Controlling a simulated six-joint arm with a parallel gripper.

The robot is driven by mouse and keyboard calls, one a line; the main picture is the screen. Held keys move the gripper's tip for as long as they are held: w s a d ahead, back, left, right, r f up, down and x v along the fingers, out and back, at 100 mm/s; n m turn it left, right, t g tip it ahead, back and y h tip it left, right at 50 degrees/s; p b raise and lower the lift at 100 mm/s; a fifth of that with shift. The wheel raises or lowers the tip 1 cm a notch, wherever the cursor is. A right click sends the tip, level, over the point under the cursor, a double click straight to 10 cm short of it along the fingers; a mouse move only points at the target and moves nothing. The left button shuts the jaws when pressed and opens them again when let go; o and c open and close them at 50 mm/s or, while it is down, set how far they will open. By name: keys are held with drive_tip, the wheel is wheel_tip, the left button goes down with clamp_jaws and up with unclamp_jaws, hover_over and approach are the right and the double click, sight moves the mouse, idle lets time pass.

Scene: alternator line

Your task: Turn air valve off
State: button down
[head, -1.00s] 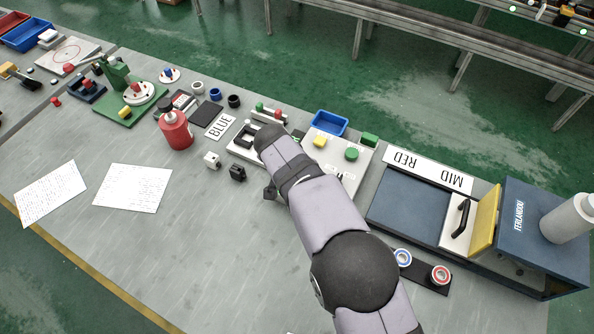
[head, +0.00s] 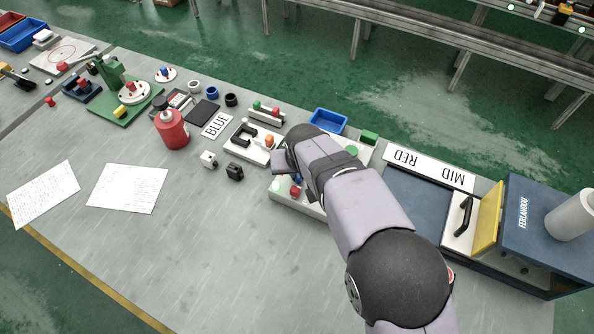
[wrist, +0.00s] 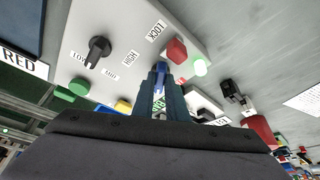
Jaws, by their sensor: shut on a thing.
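A white control panel (wrist: 105,30) fills the upper part of the wrist view. It carries a black rotary knob (wrist: 97,48), a red block-shaped control (wrist: 176,51), a lit pale green lamp (wrist: 200,67) and labels such as LOW, HIGH and LOCK. My gripper (wrist: 160,80) is shut on a small blue part (wrist: 160,68) beside the red control. The blue part may be the air valve's handle; its base and its label are mostly hidden by the fingers. In the head view the panel (head: 283,199) shows partly beneath my arm, with the red control (head: 295,191) at its left.
A green button (wrist: 78,89) and a yellow block (wrist: 123,106) are close to the gripper. A neighbouring white fixture (head: 240,151) and small black block (head: 234,172) lie left of the panel. A blue machine (head: 530,235) stands at right.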

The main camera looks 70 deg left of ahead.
drive_tip(key=n+g+b, duration=0.1)
drive_tip(key=n, duration=0.1)
drive_tip(key=n+b, duration=0.1)
drive_tip(key=n, duration=0.1)
drive_tip(key=n+g+b, duration=0.1)
drive_tip(key=n, duration=0.1)
drive_tip(key=shift+w+f+g, duration=0.1)
drive_tip(key=shift+w+g, duration=0.2)
drive_tip(key=shift+w, duration=0.1)
drive_tip(key=n, duration=0.1)
drive_tip(key=n+g, duration=0.1)
drive_tip(key=n, duration=0.1)
drive_tip(key=n+h, duration=0.1)
drive_tip(key=n, duration=0.1)
drive_tip(key=shift+w+a+b, duration=0.2)
drive_tip(key=shift+w+b, duration=0.05)
drive_tip(key=shift+b, duration=0.15)
drive_tip(key=shift+n+g, duration=0.3)
drive_tip(key=c, duration=1.8)
unclamp_jaws()
drive_tip(key=shift+o, duration=0.2)
drive_tip(key=shift+r, duration=0.2)
drive_tip(key=b+v, duration=0.2)
drive_tip(key=v, duration=0.5)
drive_tip(key=shift+w+r, duration=0.1)
drive_tip(key=shift+r, duration=0.05)
